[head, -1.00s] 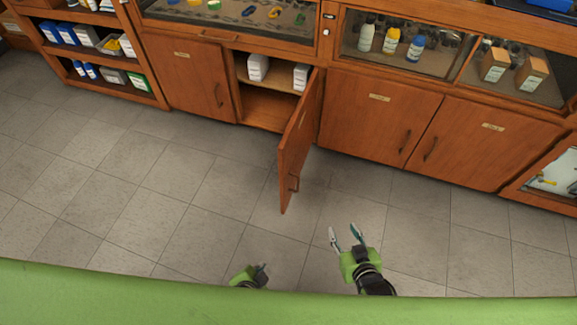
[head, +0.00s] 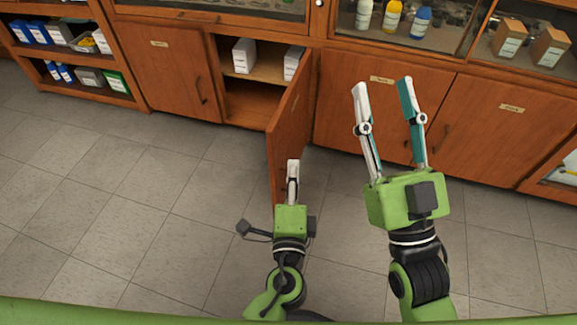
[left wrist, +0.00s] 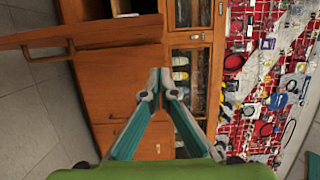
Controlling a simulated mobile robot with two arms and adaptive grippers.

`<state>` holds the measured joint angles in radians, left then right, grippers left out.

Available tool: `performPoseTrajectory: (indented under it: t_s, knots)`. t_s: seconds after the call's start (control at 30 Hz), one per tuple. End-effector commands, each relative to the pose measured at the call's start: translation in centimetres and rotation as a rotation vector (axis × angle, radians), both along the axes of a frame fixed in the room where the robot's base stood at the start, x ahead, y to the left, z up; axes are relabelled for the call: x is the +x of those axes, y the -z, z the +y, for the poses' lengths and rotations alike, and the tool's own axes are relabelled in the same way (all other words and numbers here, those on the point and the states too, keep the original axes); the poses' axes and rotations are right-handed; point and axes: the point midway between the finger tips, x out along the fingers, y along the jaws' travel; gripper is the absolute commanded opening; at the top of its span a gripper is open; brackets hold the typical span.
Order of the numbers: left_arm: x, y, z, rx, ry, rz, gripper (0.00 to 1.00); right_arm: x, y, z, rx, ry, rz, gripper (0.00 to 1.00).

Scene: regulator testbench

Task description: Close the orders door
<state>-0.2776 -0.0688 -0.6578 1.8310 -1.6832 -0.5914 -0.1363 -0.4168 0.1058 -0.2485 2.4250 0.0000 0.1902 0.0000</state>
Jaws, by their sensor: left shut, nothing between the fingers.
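One wooden cabinet door (head: 288,122) stands swung wide open, its free edge pointing out toward me; no label shows on it. It also shows in the left wrist view (left wrist: 105,34), left of and above the fingers. My left gripper (head: 293,163) is shut and empty. In the head view it overlaps the lower outer part of the door, hiding the handle area; I cannot tell whether it touches. The left gripper's closed tips show in the left wrist view (left wrist: 160,78). My right gripper (head: 383,84) is open and empty, right of the door, before closed doors.
The open compartment (head: 250,105) holds white boxes (head: 244,56) on its shelf. A closed door (head: 165,72) is to its left, and more closed doors (head: 375,110) to its right. Open shelves stand at far left. The tiled floor (head: 130,210) left of the door is clear.

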Motion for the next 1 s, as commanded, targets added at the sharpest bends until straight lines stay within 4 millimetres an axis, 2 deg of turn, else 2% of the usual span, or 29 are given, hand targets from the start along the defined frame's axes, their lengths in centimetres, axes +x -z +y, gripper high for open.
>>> performPoseTrajectory:
  t_s: [0.3, 0.4, 0.63, 1.0]
  knots:
    - [6.9, 0.0, -0.2, -0.002, 0.0, -0.001, 0.0, -0.5, -0.6, 0.0, 0.01, -0.002, -0.037, 0.4]
    - [8.4, 0.0, 0.3, -0.002, 0.0, 0.001, 0.0, -0.6, -1.0, -0.1, 0.015, -0.002, -0.051, 0.4]
    - [8.9, 0.0, 3.1, -0.001, 0.001, 0.002, 0.0, 0.6, 0.8, 0.1, -0.014, 0.002, 0.049, 0.4]
    - [9.1, 0.1, 3.6, -0.002, 0.002, 0.002, 0.0, 0.9, 1.3, 0.1, -0.02, 0.004, 0.071, 0.4]
